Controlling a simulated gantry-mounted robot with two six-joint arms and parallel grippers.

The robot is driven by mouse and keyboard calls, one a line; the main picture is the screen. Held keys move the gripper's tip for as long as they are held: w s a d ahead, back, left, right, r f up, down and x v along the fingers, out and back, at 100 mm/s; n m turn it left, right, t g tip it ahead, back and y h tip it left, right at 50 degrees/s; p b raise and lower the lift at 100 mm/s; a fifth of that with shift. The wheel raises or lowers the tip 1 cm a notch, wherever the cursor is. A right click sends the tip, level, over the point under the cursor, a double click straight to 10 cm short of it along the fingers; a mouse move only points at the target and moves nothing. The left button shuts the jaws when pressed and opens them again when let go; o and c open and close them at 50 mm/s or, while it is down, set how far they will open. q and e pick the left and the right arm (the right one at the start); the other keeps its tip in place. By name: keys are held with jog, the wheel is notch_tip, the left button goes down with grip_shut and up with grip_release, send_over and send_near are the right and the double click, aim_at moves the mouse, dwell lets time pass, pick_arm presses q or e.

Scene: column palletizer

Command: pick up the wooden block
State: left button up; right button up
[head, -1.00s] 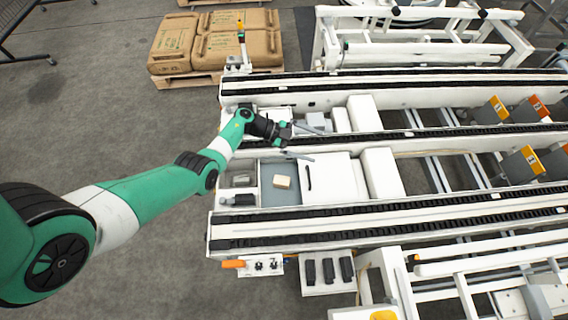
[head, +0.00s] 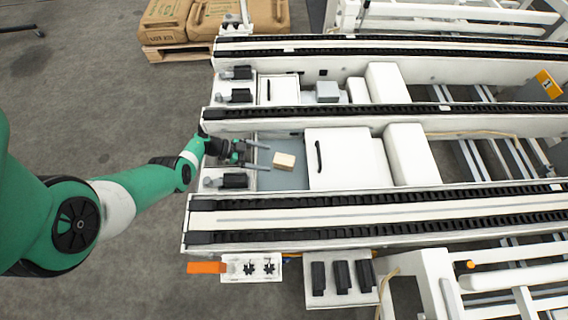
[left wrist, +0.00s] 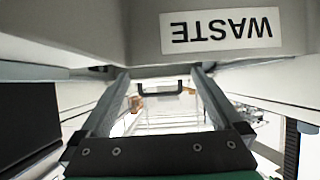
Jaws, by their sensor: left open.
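The wooden block (head: 284,160) is small and pale tan. It lies in the grey-floored recess of the white machine in the head view, left of a white panel. My left gripper (head: 269,157) comes in from the left with its two fingers apart, pointing at the block. The fingertips are close to the block's left side; I cannot tell whether they are level with it. In the left wrist view the spread fingers (left wrist: 159,74) show nothing between them that I can make out as the block. My right gripper is not in view.
The white panel with a dark handle (head: 319,158) stands right of the block. Black-chained rails (head: 330,213) run along both sides of the recess. A grey box (head: 327,92) lies in the bay behind. An upside-down WASTE label (left wrist: 221,27) shows in the left wrist view.

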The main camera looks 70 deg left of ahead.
aim_at(281, 159)
pick_arm(q)
jog(key=shift+x, duration=0.9)
jog(key=shift+w, duration=0.2)
jog(key=shift+w+f+b, duration=0.2)
jog(key=shift+f+b, duration=0.1)
jog(key=shift+b, duration=0.25)
jog(key=b+x, duration=0.2)
jog(key=x, duration=0.2)
jog(key=shift+w+a+b, duration=0.1)
jog(key=shift+w+b, duration=0.15)
jog(key=shift+b, duration=0.15)
jog(key=shift+w, duration=0.2)
jog(key=shift+r, duration=0.15)
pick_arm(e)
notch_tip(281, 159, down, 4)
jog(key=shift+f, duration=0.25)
pick_arm(q)
jog(key=shift+c, duration=0.7)
jog(key=c, duration=1.4)
